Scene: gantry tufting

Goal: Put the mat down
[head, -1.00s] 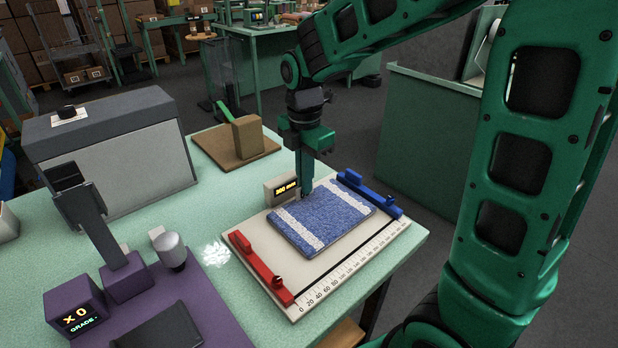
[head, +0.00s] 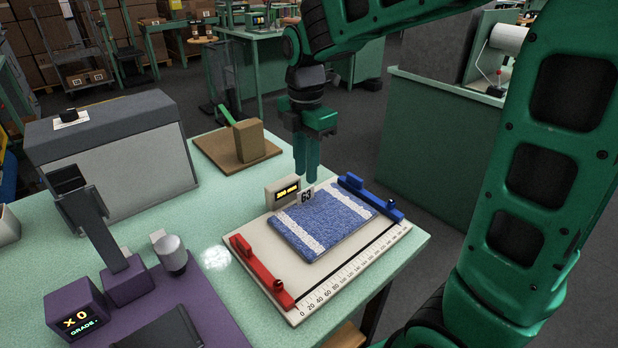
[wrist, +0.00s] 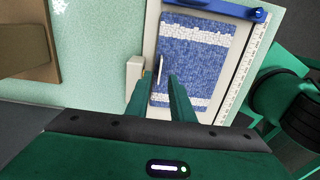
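The mat (head: 322,221), blue with two white bands, lies flat on the pale measuring board (head: 351,293), between the red bar (head: 262,271) and the blue bar (head: 371,197). A tag reading 63 (head: 306,197) stands up at the mat's far edge; in the wrist view a thin upright edge (wrist: 160,70) shows there. My gripper (head: 306,178) is above that far edge, pointing down, clear of the mat. In the wrist view my gripper (wrist: 160,88) has a gap between its fingers, and nothing is held in them.
A small display box (head: 283,190) stands close beside my gripper at the board's far edge. A brown block on a board (head: 249,140) is behind. A purple grading stand (head: 128,283) and grey box (head: 115,150) are left. Some table is clear between them.

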